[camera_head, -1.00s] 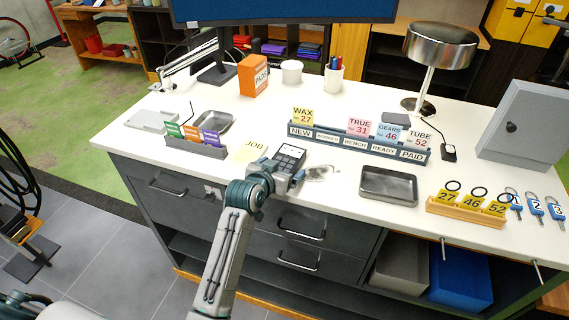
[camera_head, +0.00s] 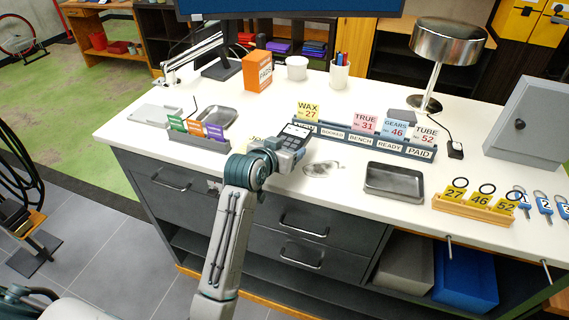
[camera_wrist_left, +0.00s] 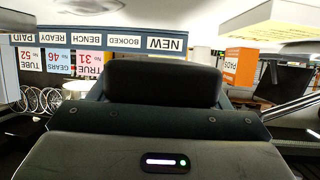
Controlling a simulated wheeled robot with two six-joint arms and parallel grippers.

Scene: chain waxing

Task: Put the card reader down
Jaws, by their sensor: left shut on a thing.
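The card reader (camera_head: 295,131) is a small grey device with a dark screen and light keys. My left gripper (camera_head: 287,148) is shut on it and holds it up near the front of the white counter (camera_head: 335,215). In the head view it overlaps the left end of the labelled card rack (camera_head: 404,152) and partly hides the "NEW" label. A pale "JOB" note (camera_head: 257,143) is partly covered by the gripper. The left wrist view shows the dark gripper body (camera_wrist_left: 160,125) with the rack labels (camera_wrist_left: 100,40) upside down. My right gripper is not in view.
A coil of chain (camera_head: 322,168) lies right of the gripper, with a metal tray (camera_head: 393,193) beyond it. A grey holder with coloured cards (camera_head: 197,139) stands left. An orange box (camera_head: 257,72) and a white cup (camera_head: 297,68) stand behind. Bare counter shows between them.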

